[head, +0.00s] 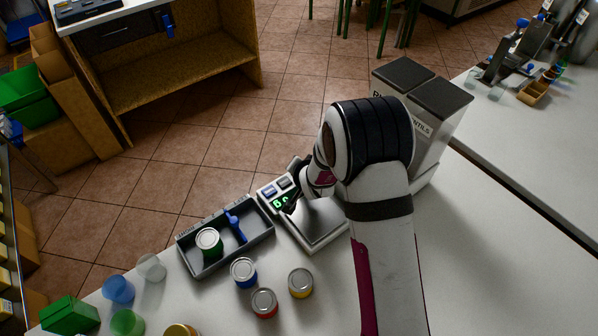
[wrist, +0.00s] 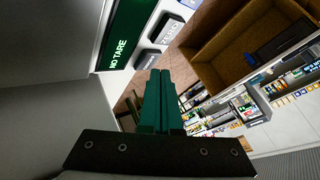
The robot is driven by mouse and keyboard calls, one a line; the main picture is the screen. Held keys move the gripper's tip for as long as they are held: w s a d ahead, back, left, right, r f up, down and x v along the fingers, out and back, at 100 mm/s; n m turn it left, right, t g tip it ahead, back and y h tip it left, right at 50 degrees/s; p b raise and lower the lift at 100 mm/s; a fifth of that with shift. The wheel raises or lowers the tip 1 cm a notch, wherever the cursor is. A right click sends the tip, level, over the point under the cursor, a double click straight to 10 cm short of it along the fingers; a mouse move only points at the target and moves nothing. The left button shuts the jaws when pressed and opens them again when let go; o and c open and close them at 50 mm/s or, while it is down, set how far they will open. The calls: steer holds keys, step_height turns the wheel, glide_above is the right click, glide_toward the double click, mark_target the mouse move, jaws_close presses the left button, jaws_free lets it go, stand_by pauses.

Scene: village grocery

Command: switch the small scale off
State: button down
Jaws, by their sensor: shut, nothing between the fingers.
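The small scale stands on the white counter, its metal plate (head: 322,226) partly behind my arm in the head view. Its display (head: 279,203) is lit with green characters, partly covered by my gripper.
A grey tray (head: 186,242) left of the scale holds a green can (head: 209,242) and a blue tool (head: 235,226). Several cans stand in front, including a blue one (head: 243,272). Grey-lidded bins (head: 440,120) stand behind my arm.

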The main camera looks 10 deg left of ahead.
stand_by(0.6)
steer(key=shift+f, duration=0.45)
steer(key=shift+r, duration=3.5)
